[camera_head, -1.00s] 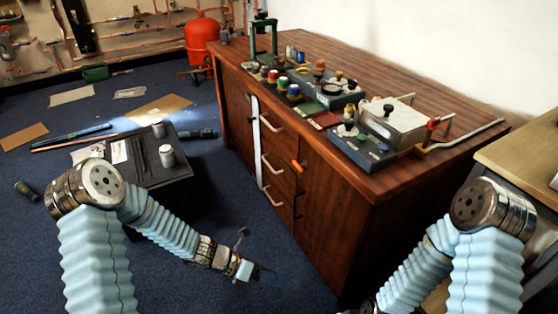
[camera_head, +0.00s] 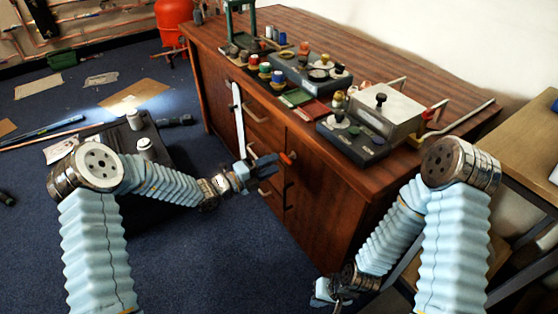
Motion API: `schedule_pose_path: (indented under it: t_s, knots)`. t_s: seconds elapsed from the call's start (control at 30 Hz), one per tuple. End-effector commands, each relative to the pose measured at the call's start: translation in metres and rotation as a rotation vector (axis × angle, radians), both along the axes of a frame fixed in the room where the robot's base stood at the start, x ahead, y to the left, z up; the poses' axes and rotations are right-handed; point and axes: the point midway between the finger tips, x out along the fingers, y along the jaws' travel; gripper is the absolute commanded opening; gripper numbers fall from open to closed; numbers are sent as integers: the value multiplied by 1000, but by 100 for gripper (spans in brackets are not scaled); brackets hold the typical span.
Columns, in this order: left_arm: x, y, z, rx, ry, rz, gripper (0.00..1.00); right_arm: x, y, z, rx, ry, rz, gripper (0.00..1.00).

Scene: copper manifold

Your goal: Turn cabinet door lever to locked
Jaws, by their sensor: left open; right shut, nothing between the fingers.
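The wooden cabinet (camera_head: 330,190) stands under the bench top, with its door on the right of the front. An orange lever (camera_head: 288,157) sits high on that door, near its left edge. My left gripper (camera_head: 265,165) is open, just left of the lever in the picture, with its fingers pointing toward it. I cannot tell whether the fingers touch the lever. Part of the lever's base is hard to make out. My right gripper (camera_head: 332,294) is low at the bottom of the view, in front of the cabinet, shut and empty, partly cut off by the frame.
The bench top holds coloured knobs and a grey box (camera_head: 386,110). A dark case (camera_head: 130,150) stands on the blue carpet at left.

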Motion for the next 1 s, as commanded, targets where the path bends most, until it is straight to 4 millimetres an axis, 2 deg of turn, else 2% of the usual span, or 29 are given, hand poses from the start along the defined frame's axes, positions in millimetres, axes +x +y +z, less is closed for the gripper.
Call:
schedule_pose_path:
  t_s: [0.03,0.2,0.57,0.83,1.0]
  knots:
    - [4,-9,1,0,-1,-3,40,0,0,1,0,0,0,0]
    - [15,-24,0,1,0,-1,40,0,0,2,0,0,0,0]
    - [18,-28,0,1,0,-1,40,0,0,2,0,0,0,0]
    - [18,-28,0,1,0,-1,0,0,0,2,0,0,0,0]
    - [18,-28,0,2,-1,-1,0,0,0,2,0,0,0,0]
